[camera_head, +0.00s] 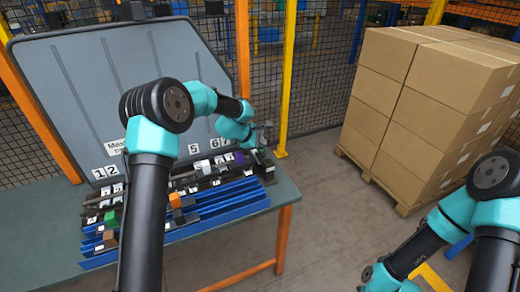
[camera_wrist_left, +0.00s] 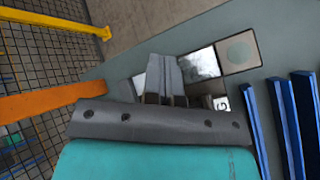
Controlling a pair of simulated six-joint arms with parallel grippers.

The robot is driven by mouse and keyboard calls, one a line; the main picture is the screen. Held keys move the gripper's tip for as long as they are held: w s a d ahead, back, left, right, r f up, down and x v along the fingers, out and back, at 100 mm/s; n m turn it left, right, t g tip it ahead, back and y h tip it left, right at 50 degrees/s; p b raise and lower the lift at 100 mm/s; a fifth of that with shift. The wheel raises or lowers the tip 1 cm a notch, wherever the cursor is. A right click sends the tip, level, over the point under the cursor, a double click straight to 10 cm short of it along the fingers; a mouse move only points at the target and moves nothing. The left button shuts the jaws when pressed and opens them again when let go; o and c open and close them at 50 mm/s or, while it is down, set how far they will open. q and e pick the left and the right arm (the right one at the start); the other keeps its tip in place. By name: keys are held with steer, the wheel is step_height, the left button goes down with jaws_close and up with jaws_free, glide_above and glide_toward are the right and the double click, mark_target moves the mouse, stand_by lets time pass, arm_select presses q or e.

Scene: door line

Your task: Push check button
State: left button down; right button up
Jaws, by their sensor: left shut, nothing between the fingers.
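A square plate with a round grey-green button (camera_wrist_left: 239,52) shows at the upper right of the left wrist view; I take it to be the check button. A small dark box (camera_head: 265,168) stands at the right end of the row of parts in the head view, and I cannot make out a button on it there. My left gripper (camera_head: 266,133) is above this end of the row. In the left wrist view its fingers (camera_wrist_left: 166,62) are shut and empty, to the left of the button and apart from it in the picture. My right gripper is out of view.
The table (camera_head: 45,230) carries blue rails (camera_head: 225,207) with several small coloured blocks. A grey panel (camera_head: 80,80) with number labels stands behind. Stacked cartons (camera_head: 425,100) on a pallet are at the right. A yellow post (camera_head: 288,75) and mesh fence stand behind the table.

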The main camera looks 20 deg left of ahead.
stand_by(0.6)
arm_select(q)
steer(key=shift+r, duration=3.4)
